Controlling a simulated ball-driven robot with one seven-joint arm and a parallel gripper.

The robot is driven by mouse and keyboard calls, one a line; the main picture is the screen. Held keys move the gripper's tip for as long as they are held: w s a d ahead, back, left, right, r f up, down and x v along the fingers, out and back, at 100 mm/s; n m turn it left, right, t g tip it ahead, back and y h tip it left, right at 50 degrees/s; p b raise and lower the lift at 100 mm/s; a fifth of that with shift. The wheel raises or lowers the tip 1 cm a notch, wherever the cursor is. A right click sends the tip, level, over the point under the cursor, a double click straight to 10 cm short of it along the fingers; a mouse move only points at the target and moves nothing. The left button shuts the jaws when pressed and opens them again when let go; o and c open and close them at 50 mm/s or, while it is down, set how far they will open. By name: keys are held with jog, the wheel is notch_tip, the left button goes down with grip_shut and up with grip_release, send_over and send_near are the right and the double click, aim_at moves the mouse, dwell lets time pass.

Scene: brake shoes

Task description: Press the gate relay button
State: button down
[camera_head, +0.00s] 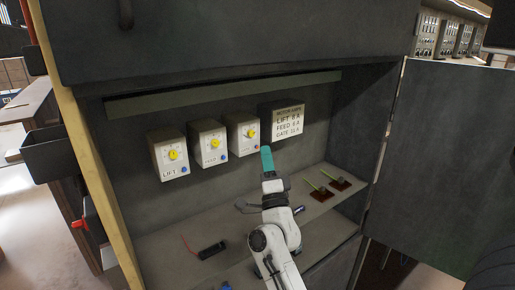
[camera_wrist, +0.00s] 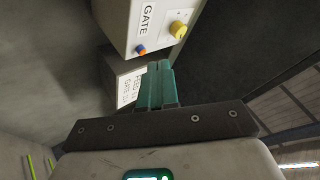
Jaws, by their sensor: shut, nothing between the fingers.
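The gate relay box (camera_head: 243,134) is the rightmost of three cream boxes on the cabinet's back wall. It has a yellow knob (camera_head: 250,131) and a small reddish button (camera_head: 257,149) low at its right. In the wrist view the box marked GATE (camera_wrist: 150,20) is at the top, with its yellow knob (camera_wrist: 178,29) and a small button (camera_wrist: 140,49) showing orange and blue. My gripper (camera_head: 266,150) has teal fingers, shut and empty, just right of the button in the head view. In the wrist view the fingertips (camera_wrist: 159,66) are below the box; contact is not seen.
The lift box (camera_head: 167,153) and feed box (camera_head: 208,143) stand to the left. A label plate (camera_head: 283,120) is right of the gate box. The shelf below holds a black item (camera_head: 212,250) and two dark red pieces (camera_head: 318,194). An open door (camera_head: 440,160) bounds the right.

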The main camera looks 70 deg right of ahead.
jog(key=shift+w+d, duration=0.1)
jog(key=shift+w, duration=0.05)
jog(key=shift+w+d, duration=0.15)
jog(key=shift+w, duration=0.1)
jog(key=shift+w+d, duration=0.15)
jog(key=shift+w, duration=0.1)
dwell(0.9)
dwell(0.4)
jog(key=shift+s+a, duration=0.4)
jog(key=shift+s, duration=0.25)
jog(key=shift+s, duration=0.1)
jog(key=s+a, duration=0.1)
jog(key=s, duration=0.1)
jog(key=s+a+p, duration=0.1)
jog(key=s, duration=0.1)
jog(key=shift+a, duration=0.3)
dwell(0.8)
